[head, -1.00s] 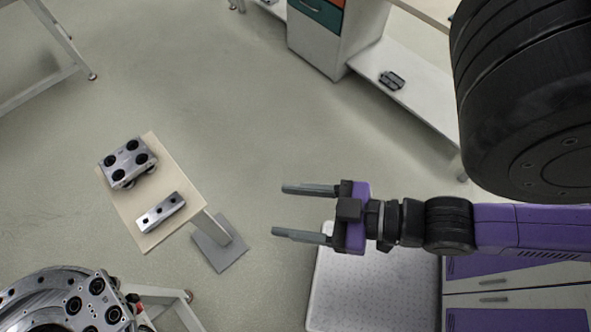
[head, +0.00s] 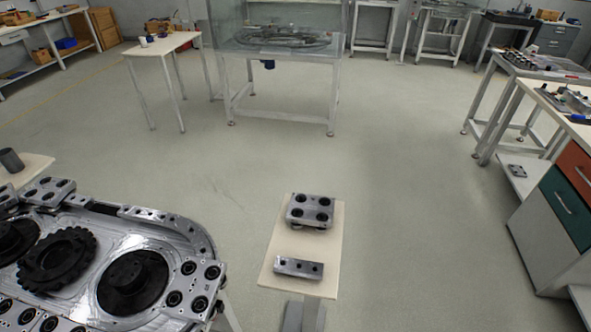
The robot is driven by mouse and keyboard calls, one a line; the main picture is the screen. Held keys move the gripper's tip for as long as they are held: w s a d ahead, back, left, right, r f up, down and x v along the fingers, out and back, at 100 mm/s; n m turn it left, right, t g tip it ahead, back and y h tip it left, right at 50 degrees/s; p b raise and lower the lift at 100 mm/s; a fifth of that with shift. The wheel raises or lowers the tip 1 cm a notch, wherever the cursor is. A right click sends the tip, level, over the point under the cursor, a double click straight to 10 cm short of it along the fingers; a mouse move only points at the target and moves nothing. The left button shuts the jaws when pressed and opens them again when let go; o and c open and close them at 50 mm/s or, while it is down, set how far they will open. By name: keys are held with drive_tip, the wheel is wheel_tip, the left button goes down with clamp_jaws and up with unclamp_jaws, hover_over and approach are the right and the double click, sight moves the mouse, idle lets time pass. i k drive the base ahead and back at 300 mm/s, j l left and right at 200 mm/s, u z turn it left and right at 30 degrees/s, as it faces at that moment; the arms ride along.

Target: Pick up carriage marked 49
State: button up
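Several metal carriages with dark round rollers are in view, but I cannot read a number on any of them. One carriage (head: 310,211) sits at the far end of a small beige stand. Another carriage (head: 193,287) is on the ring track (head: 133,241) at the lower left, at its right side. More carriages sit along the track's near edge and at its far left corner (head: 47,190). My gripper is not in the current head view.
The beige stand (head: 335,262) also holds a metal bar with holes (head: 298,268). A glass-walled table (head: 278,75) and a white table (head: 165,45) stand further back. Drawer cabinets (head: 562,205) and benches line the right. The floor in the middle is clear.

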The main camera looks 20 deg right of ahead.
sight(316, 212)
drive_tip(key=i+l+z, duration=0.1)
drive_tip(key=l, duration=0.35)
drive_tip(key=i+l+z, duration=0.15)
drive_tip(key=l, duration=0.25)
drive_tip(key=i+l+z, duration=0.1)
drive_tip(key=i+l, duration=0.2)
drive_tip(key=i+l+z, duration=0.1)
drive_tip(key=l, duration=0.35)
drive_tip(key=i, duration=0.1)
